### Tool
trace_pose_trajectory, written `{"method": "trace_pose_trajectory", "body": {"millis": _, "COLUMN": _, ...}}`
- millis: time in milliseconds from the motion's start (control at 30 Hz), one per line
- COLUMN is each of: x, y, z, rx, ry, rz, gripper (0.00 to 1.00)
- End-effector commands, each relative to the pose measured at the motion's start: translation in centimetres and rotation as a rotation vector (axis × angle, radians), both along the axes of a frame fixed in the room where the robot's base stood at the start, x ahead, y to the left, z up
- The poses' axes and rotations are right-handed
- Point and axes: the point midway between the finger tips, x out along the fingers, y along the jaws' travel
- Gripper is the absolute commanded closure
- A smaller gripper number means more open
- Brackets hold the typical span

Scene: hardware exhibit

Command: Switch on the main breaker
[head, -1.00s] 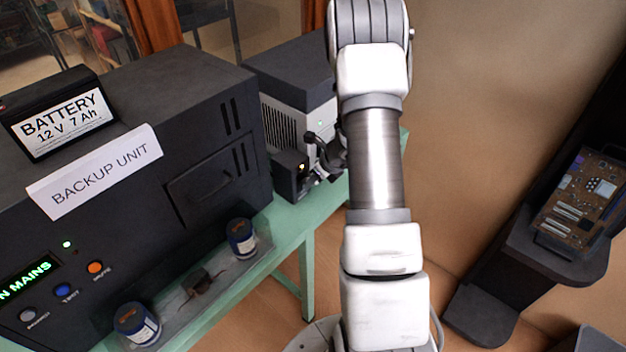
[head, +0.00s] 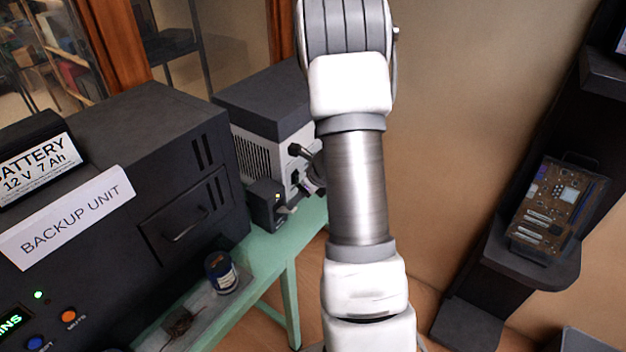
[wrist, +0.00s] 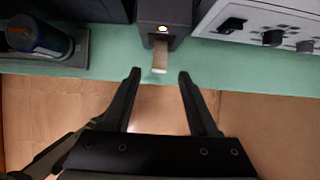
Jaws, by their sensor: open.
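A small dark box (wrist: 165,18) with a lit yellow lamp and a pale flat lever (wrist: 160,55) sticking out toward me is at the top middle of the wrist view. It looks like the breaker, though I read no label on it. In the head view the same box (head: 264,205) stands at the end of the green bench, beside the backup unit. My gripper (wrist: 160,76) is open and empty in the wrist view. Its fingertips lie either side of the lever's end, just short of it in the picture; contact is not visible. In the head view my arm hides most of the gripper.
The black backup unit (head: 150,160) carries a battery (head: 38,165). A blue can (head: 221,272) sits in a tray in front of it. A grey-white instrument with knobs (wrist: 268,22) is right of the box. A dark shelf with a circuit board (head: 556,210) stands at right.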

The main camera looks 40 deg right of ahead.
Motion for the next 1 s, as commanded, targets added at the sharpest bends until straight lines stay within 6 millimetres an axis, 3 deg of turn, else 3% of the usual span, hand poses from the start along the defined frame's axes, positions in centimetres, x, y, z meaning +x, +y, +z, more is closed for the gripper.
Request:
{"method": "trace_pose_trajectory", "body": {"millis": 200, "x": -2.3, "y": -0.9, "z": 4.7, "rx": -0.001, "ry": -0.003, "rz": 0.000, "gripper": 0.40}}
{"method": "trace_pose_trajectory", "body": {"millis": 400, "x": -3.8, "y": -1.4, "z": 7.3, "rx": -0.002, "ry": -0.001, "rz": -0.001, "gripper": 0.40}}
{"method": "trace_pose_trajectory", "body": {"millis": 1000, "x": -4.4, "y": -1.6, "z": 8.2, "rx": 0.000, "ry": 0.001, "rz": 0.000, "gripper": 0.40}}
